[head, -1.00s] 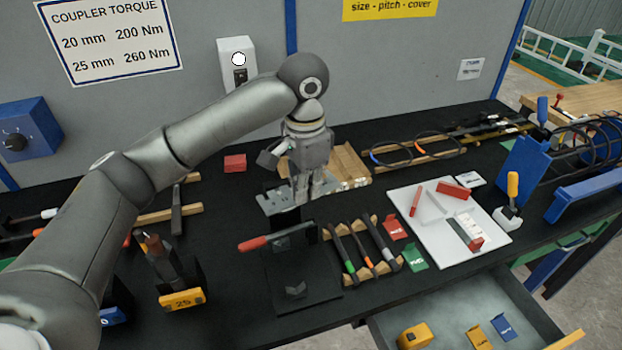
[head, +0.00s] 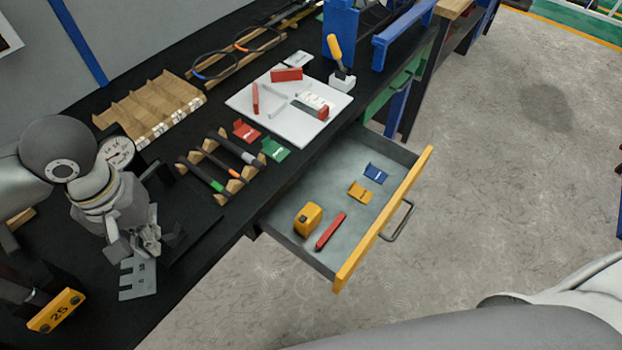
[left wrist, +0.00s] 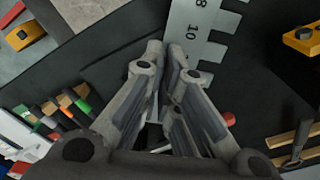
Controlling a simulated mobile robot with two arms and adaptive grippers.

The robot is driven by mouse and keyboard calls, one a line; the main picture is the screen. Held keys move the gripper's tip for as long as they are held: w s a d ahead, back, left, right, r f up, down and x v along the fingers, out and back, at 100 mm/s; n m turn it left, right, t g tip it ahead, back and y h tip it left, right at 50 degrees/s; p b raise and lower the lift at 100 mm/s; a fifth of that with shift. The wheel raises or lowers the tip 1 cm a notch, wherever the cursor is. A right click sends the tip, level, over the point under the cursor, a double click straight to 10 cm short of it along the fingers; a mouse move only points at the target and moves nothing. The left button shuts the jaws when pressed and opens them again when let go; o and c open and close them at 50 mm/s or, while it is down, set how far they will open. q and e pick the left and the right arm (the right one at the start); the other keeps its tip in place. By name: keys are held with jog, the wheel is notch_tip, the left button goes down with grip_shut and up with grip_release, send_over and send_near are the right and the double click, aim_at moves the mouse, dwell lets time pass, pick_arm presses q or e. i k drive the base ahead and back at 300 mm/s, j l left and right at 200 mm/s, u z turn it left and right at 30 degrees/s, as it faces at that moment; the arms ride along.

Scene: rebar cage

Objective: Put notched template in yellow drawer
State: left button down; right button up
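The notched template (head: 138,278) is a flat grey metal plate with notches along one edge. It hangs from my left gripper (head: 137,246) near the table's front edge, at the left of the head view. In the left wrist view the template (left wrist: 198,28) shows printed numbers and extends beyond the fingertips of my left gripper (left wrist: 168,55), which look closed on it. The yellow drawer (head: 388,216) is pulled open to the right of the gripper, with a yellow front and grey inside. My right gripper is not in view.
The drawer holds a yellow tape measure (head: 308,219), a red stick (head: 330,231), a yellow tag (head: 359,192) and a blue tag (head: 375,173). Its floor has bare patches.

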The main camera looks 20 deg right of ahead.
aim_at(347, 175)
jog(key=l+z, duration=0.15)
jog(key=l, duration=0.3)
jog(key=i+l+z, duration=0.15)
jog(key=l, duration=0.3)
jog(key=l+z, duration=0.2)
jog(key=l, duration=0.25)
jog(key=i, duration=0.05)
